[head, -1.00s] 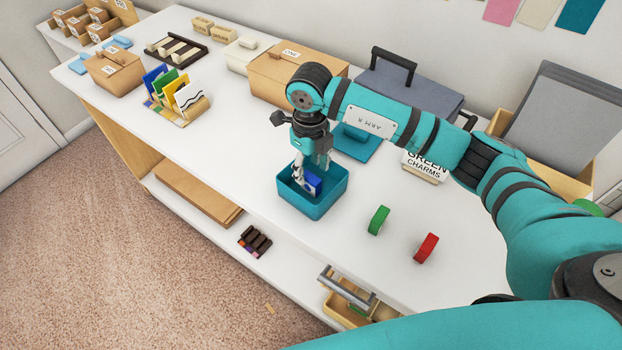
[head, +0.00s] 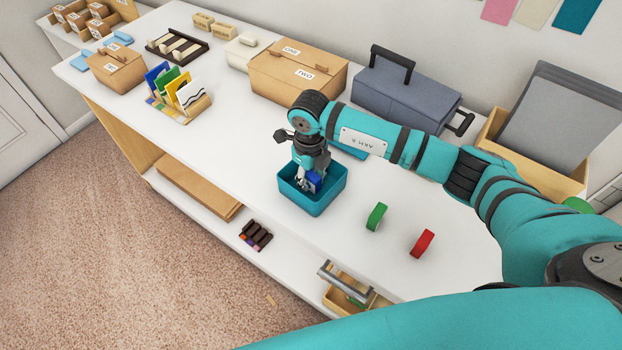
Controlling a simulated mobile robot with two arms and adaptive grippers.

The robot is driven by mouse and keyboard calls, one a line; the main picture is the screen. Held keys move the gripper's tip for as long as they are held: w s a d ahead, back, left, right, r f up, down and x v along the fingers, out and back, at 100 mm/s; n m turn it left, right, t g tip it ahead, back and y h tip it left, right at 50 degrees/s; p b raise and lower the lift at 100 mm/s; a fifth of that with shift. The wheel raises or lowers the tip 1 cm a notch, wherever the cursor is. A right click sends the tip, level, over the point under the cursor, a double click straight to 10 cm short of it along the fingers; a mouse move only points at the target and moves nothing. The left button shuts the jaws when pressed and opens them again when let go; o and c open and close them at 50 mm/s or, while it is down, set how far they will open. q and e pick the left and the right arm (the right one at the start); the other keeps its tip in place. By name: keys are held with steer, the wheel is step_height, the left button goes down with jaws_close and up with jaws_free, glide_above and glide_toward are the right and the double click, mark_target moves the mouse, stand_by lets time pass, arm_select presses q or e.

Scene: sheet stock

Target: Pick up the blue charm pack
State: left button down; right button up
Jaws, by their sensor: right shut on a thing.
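The blue charm pack (head: 315,180) is a small blue packet inside the teal open bin (head: 314,205) near the front edge of the white table. My right gripper (head: 306,181) reaches down into the bin and is shut on the blue charm pack. The fingers and the bin walls hide part of the pack. I cannot tell whether the pack touches the bin floor. My left gripper is not in view.
Behind are a cardboard box (head: 285,82), a grey toolbox (head: 410,95) and a wooden bin of grey sheets (head: 494,140). A card rack (head: 190,108) stands left. Table left of the bin is clear.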

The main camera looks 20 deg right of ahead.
steer(key=shift+c, duration=0.8)
steer(key=shift+r, duration=0.15)
